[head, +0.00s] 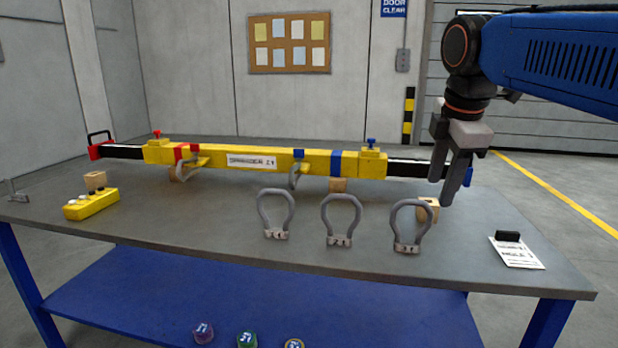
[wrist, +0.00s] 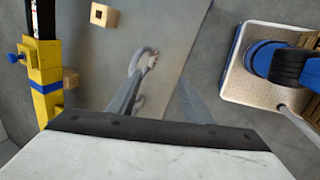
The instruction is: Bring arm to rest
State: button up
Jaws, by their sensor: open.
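My gripper (head: 455,178) hangs pointing down at the end of my blue arm (head: 550,60), over the right part of the table. It is open and nothing shows between its fingers. In the wrist view its two grey fingers (wrist: 155,100) are spread apart above the grey tabletop. A grey shackle (wrist: 143,62) shows beyond the left finger there. In the head view the gripper covers part of the right end of the yellow spreader beam (head: 320,162); whether they touch cannot be told.
Three grey shackles (head: 341,220) stand along the front of the table (head: 190,225). A yellow control box (head: 91,204) sits at left, a paper card (head: 517,253) at right. Wooden blocks (head: 428,209) lie near the beam. Several coloured round items (head: 246,340) sit low at the front.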

jog(key=s+d+f+m, duration=0.1)
jog(key=s+f+m, duration=0.7)
jog(key=f, duration=0.5)
jog(key=s+d+f+m+t, duration=0.1)
jog(key=s+d+f+m, duration=0.1)
jog(key=s+f+m, duration=0.7)
notch_tip(320, 180, down, 4)
jog(key=shift+s+f+m+y, duration=0.25)
jog(key=shift+s+m+y, duration=0.05)
jog(key=shift+s, duration=0.35)
jog(key=shift+d, duration=0.1)
